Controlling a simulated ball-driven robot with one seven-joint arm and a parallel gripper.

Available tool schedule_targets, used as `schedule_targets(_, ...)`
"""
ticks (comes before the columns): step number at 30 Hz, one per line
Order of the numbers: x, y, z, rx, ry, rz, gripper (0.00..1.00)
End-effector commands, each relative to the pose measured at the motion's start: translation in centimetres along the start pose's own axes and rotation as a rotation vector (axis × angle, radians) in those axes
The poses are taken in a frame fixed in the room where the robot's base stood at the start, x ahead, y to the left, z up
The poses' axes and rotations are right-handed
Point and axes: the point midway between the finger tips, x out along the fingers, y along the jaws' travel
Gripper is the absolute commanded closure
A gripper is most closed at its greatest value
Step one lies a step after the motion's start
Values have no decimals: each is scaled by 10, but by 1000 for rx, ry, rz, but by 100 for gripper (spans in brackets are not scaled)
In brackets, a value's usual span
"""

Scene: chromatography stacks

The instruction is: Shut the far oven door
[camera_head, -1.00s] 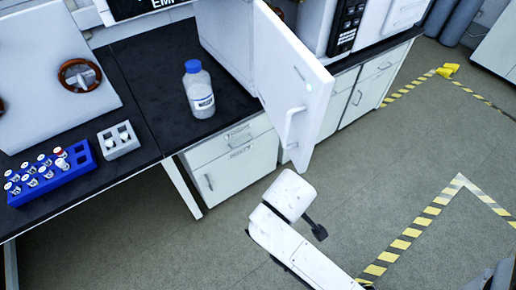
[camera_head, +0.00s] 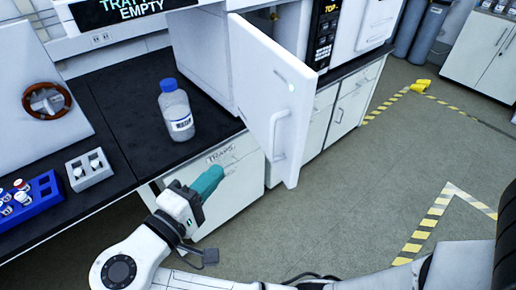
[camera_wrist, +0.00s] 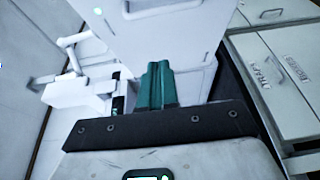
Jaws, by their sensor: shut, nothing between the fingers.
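The open oven door (camera_head: 262,75) is a white panel in the head view, swung out over the counter's front edge. Its handle (camera_head: 283,137) is near the lower free edge. The oven's white side (camera_head: 200,55) shows behind it to the left, and part of the opening shows past the door's top. My gripper (camera_head: 212,176) has teal fingers, shut and empty, left of and below the door in the picture, in front of the drawers and apart from the handle. The fingers also show in the wrist view (camera_wrist: 157,85), with white panels beyond them that I cannot clearly identify.
A blue-capped bottle (camera_head: 177,110) stands on the black counter left of the oven. A blue vial rack (camera_head: 30,200) and a grey block (camera_head: 88,169) are at the left. White drawers (camera_head: 240,183) are under the counter.

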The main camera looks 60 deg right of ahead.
Motion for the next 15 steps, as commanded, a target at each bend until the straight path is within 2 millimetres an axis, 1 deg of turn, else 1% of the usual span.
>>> schedule_targets(4, 2, 4, 0, 4, -5, 21, 100)
schedule_targets(8, 14, 4, 0, 3, -7, 18, 100)
schedule_targets(11, 27, 3, 1, 3, -8, 16, 100)
schedule_targets(15, 56, 5, 1, 3, -8, 16, 100)
